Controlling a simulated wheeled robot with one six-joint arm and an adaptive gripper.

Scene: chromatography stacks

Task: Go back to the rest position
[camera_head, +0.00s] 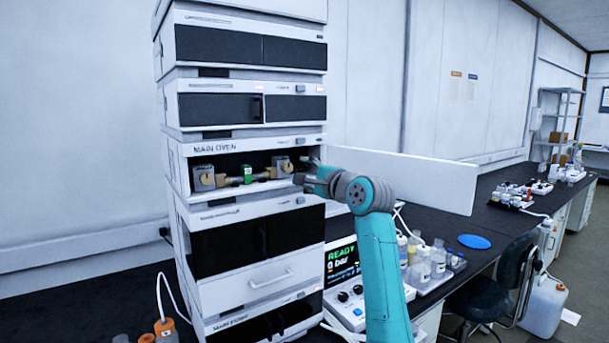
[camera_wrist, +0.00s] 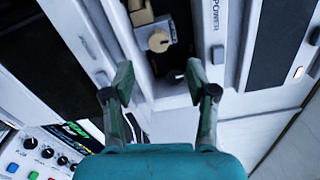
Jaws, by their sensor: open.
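My gripper (camera_wrist: 159,82) is open and empty in the wrist view, its two fingers apart in front of the oven opening. In the head view my gripper (camera_head: 304,176) is at the right end of the opening of the main oven (camera_head: 232,143). My teal arm reaches up to it from the lower right. Inside the oven a column with a green label (camera_head: 246,174) lies across, between a left grey block (camera_head: 203,178) and a right grey block (camera_head: 282,166). One block with a round beige knob (camera_wrist: 159,40) shows beyond the fingers in the wrist view.
The white oven door (camera_head: 415,178) stands open to the right, close behind my arm. A control box with a READY display (camera_head: 341,258) stands right of the stack. Bottles (camera_head: 438,256) in a tray, a blue disc (camera_head: 474,241) and a dark chair (camera_head: 497,290) are farther right.

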